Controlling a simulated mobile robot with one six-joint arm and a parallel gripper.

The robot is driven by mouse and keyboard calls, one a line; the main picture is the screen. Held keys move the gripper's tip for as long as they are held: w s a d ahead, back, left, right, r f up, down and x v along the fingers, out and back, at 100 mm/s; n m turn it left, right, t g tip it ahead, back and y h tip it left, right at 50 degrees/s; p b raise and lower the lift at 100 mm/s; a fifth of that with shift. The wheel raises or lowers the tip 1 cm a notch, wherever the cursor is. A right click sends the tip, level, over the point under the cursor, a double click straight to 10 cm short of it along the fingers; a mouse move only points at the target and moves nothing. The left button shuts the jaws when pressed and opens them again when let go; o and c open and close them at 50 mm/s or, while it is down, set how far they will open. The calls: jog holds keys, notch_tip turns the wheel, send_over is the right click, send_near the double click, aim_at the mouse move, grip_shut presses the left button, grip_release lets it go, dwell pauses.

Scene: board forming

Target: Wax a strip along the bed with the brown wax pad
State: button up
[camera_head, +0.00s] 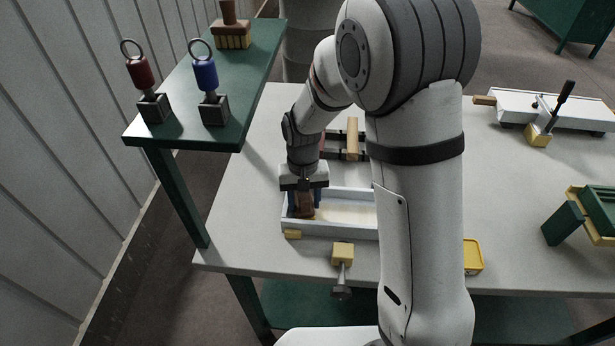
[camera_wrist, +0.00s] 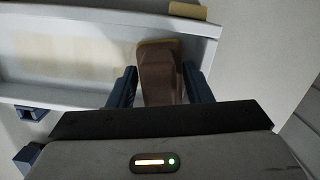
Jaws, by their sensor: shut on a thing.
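My gripper (camera_head: 304,200) is shut on the brown wax pad (camera_head: 303,206), at the left end of the white bed (camera_head: 345,232). In the wrist view the pad (camera_wrist: 160,75) stands between the two blue fingers of my gripper (camera_wrist: 160,88). The bed (camera_wrist: 110,22) also shows there, a shallow tray with pale walls. Its floor has faint yellowish patches to the left of the pad. The pad's lower end is down inside the bed; I cannot tell whether it touches the floor. My own arm hides the right part of the bed in the head view.
A green side shelf (camera_head: 190,85) at the left holds a red-handled tool (camera_head: 139,72), a blue-handled tool (camera_head: 205,75) and a brush (camera_head: 232,32). A clamp (camera_head: 342,258) sits at the table's front edge. A yellow tray (camera_head: 473,255) and a green block (camera_head: 563,223) are to the right.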

aim_at(305, 195)
jog(key=shift+s+r+p, duration=0.1)
jog(key=shift+r+p, duration=2)
jog(key=shift+r, duration=1.75)
jog(key=shift+d, duration=0.1)
